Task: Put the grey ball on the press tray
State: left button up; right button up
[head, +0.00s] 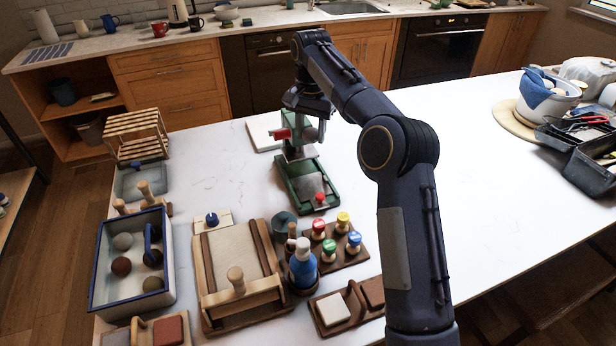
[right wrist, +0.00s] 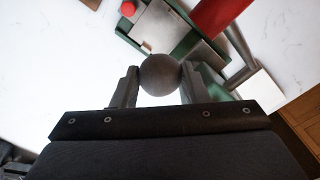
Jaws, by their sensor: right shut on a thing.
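My right gripper (head: 308,122) is shut on the grey ball (head: 312,135), high over the table beside the press. In the right wrist view the grey ball (right wrist: 160,75) sits between the two fingertips of the right gripper (right wrist: 160,88). The green press (head: 292,170) stands on the table, with a grey press tray (head: 308,186) at its front and a red knob. In the right wrist view the press tray (right wrist: 158,28) lies behind the ball, partly covered by it. The ball appears apart from the tray. My left gripper is not in view.
A blue-rimmed box (head: 172,270) holds several balls at the left. A wooden slab board (head: 240,250), a blue bottle (head: 302,265) and a rack of coloured-top stamps (head: 350,262) stand in front of the press. The table right of my arm is mostly clear.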

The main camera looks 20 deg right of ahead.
aim_at(311, 186)
notch_tip(311, 186, down, 15)
jog(key=shift+s+f+p, duration=0.1)
jog(key=shift+f+p, duration=0.1)
jog(key=shift+p, duration=0.25)
jog(key=shift+f, duration=0.15)
jog(key=o, duration=1)
